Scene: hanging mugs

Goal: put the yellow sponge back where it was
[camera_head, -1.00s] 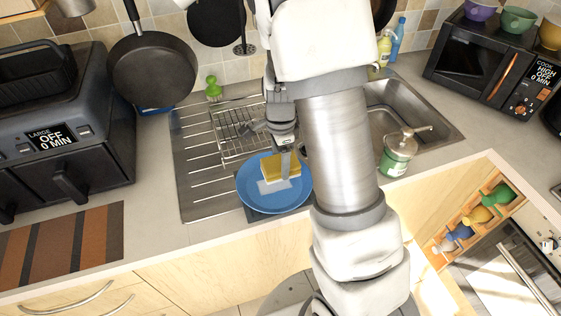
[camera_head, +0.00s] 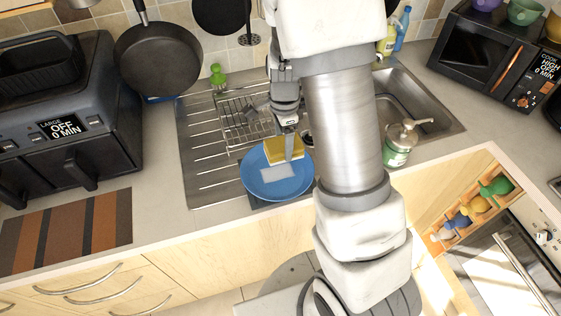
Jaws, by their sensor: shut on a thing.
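The yellow sponge (camera_head: 277,151) is held in my gripper (camera_head: 288,152), which points down at the upper right part of the blue plate (camera_head: 262,187). My gripper is shut on the sponge, and a finger covers part of its near side. The sponge is over the plate's far half; I cannot tell whether it touches the plate. A pale rectangular patch (camera_head: 277,173) shows on the plate just in front of the sponge. The plate lies at the front edge of the metal drainboard (camera_head: 205,172).
A wire rack (camera_head: 232,125) stands behind the plate, with a green brush (camera_head: 217,76) beyond it. The sink (camera_head: 415,105) and a green soap dispenser (camera_head: 397,150) are to the right. A black air fryer (camera_head: 65,130) and striped mat (camera_head: 70,230) are left.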

